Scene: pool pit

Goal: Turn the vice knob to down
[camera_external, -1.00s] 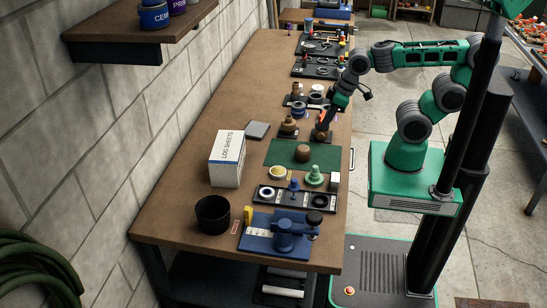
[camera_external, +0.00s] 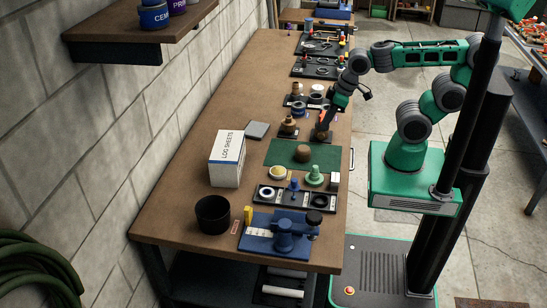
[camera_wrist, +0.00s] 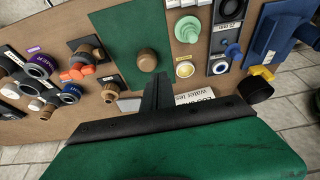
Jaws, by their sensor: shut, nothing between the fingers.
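Which way the knob is turned cannot be told at this size. Part of the blue vice (camera_wrist: 268,38) also shows at the upper right of the wrist view, cut off by the edge. My gripper (camera_external: 324,120) is far up the bench from the vice, above the small fittings and apart from the knob. In the wrist view my gripper (camera_wrist: 158,88) shows its dark fingers together and empty.
Between gripper and vice lie a green mat (camera_external: 280,151) with a brown round piece (camera_external: 303,153), a black tray (camera_external: 268,197) of parts, and a green fitting (camera_external: 314,177). A log sheets box (camera_external: 226,160) and black cup (camera_external: 213,216) stand to the left.

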